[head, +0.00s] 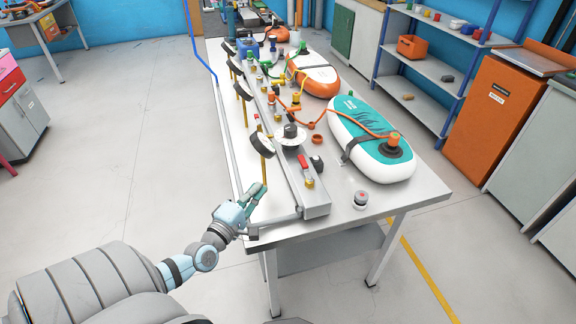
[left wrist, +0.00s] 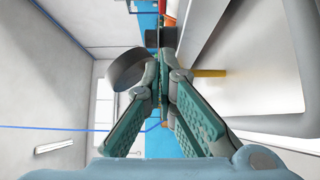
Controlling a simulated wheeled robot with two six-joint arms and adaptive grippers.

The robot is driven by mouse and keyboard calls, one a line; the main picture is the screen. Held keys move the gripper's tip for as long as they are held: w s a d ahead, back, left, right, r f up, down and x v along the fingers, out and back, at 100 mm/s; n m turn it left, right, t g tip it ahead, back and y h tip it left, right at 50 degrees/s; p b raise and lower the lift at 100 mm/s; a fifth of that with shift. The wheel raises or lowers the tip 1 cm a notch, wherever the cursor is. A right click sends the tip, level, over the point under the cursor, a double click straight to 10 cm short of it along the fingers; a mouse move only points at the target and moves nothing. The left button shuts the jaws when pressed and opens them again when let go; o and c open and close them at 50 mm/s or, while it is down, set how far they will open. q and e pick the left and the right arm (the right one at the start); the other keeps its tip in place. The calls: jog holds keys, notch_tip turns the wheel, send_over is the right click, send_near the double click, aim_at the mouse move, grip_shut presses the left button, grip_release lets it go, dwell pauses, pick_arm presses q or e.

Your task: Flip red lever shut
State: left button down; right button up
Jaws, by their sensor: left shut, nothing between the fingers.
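The red lever (head: 303,161) sits on a brass valve (head: 309,182) at the near end of the metal rail on the table. It slants up and away from the valve in the head view. My left gripper (head: 255,190) is at the table's left edge, to the left of the lever and slightly nearer, clear of it. Its teal fingers are shut and empty; they also meet in the left wrist view (left wrist: 166,72). The red lever cannot be made out for certain in the left wrist view. My right gripper is not in view.
A round gauge (head: 261,146) on a brass stem stands just beyond my left gripper. A white disc dial (head: 290,135) sits on the rail. A teal and white inflatable board (head: 365,130) lies to the right. A small red-topped item (head: 360,199) stands on the near tabletop.

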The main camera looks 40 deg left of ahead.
aim_at(305, 167)
pick_arm(q)
jog(key=shift+d+r, duration=0.1)
jog(key=w+b, duration=0.2)
jog(key=w, duration=1.1)
jog(key=shift+d, duration=0.3)
jog(key=shift+w, duration=0.1)
